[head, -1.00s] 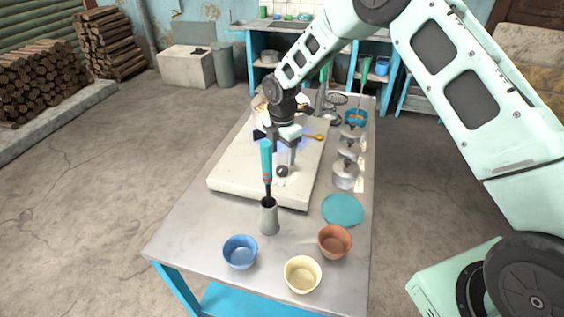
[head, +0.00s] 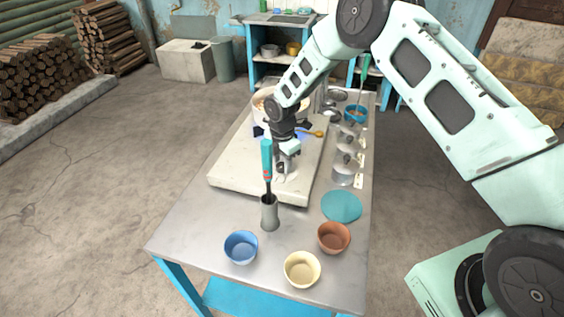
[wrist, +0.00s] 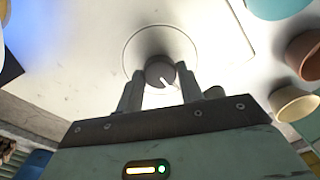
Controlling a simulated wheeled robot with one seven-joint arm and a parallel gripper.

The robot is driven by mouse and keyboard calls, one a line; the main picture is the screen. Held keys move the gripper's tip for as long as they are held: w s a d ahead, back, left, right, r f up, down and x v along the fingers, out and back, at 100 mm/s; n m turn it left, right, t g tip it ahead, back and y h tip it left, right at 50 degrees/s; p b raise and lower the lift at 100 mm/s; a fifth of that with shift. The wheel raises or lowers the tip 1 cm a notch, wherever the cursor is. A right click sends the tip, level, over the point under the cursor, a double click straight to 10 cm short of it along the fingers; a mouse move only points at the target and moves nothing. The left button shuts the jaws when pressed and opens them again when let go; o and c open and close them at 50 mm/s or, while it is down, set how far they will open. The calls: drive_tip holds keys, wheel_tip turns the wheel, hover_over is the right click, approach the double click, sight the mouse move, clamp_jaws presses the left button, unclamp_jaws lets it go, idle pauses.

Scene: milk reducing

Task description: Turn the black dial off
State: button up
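The dial (wrist: 161,73) is a round dark grey knob with a white pointer line, set in a pale circle on the stove's white top. In the wrist view the pointer slants toward the lower right. My gripper (wrist: 160,84) has one finger on each side of the dial, with the tips close to its sides. I cannot tell whether they touch it. In the head view my gripper (head: 285,170) is low over the front part of the stove (head: 240,180), and it partly hides the dial. A blue glow shows on the stove top in the wrist view.
A grey holder (head: 270,213) with a teal-handled tool (head: 267,158) stands in front of the stove. Blue (head: 241,247), cream (head: 301,269) and brown (head: 334,237) bowls are at the table's near end. Lidded pots (head: 344,173) and a teal disc (head: 342,206) are on the right.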

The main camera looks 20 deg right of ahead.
sight(282, 165)
drive_tip(key=shift+m+b, duration=0.4)
drive_tip(key=shift+f+m+b, duration=0.15)
drive_tip(key=shift+m+b, duration=0.65)
drive_tip(key=shift+m, duration=0.2)
drive_tip(key=m+b, duration=0.3)
drive_tip(key=m, duration=0.2)
drive_tip(key=m+b, duration=0.1)
drive_tip(key=m, duration=0.3)
drive_tip(key=shift+r+m+b, duration=0.2)
drive_tip(key=shift+m+b, duration=0.5)
drive_tip(key=shift+m, duration=1.3)
drive_tip(key=o, duration=1)
wheel_tip(282, 165, up, 17)
drive_tip(key=b, duration=0.2)
drive_tip(key=shift+r+b, duration=0.2)
drive_tip(key=shift+b, duration=0.1)
